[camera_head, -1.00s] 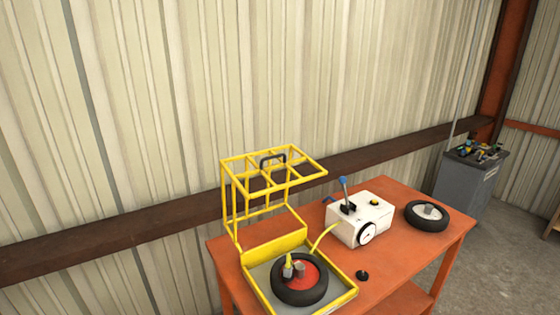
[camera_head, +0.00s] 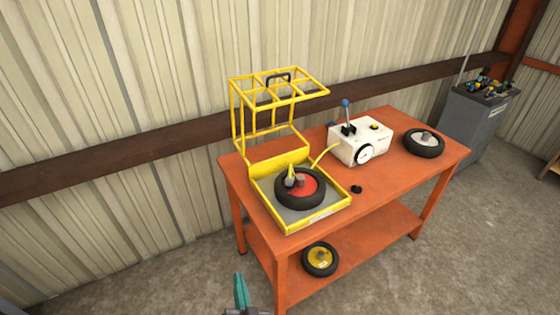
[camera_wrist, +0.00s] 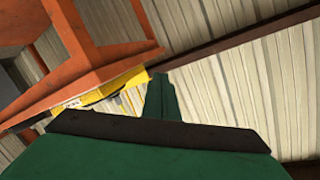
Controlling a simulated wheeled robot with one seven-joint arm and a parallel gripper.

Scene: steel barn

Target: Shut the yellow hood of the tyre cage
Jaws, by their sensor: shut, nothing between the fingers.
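The tyre cage's yellow hood (camera_head: 278,88) stands raised at the back of its tray, with a dark handle (camera_head: 278,77) on its barred top. The yellow-edged tray (camera_head: 262,187) sits on the orange bench with a black tyre on a red hub (camera_head: 300,187) lying in it. My green gripper (camera_head: 240,288) shows at the bottom edge of the head view, in front of and below the bench, well apart from the hood. Its fingers (camera_wrist: 162,98) are together and empty in the wrist view. That view also shows a yellow cage edge (camera_wrist: 115,85) beyond the fingers.
On the orange bench (camera_head: 385,185) stand a white inflator box (camera_head: 360,142) with a hose to the tyre, a small black cap (camera_head: 356,189) and a second tyre (camera_head: 424,143). A third wheel (camera_head: 320,259) is on the lower shelf. A grey cabinet (camera_head: 478,118) stands at right.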

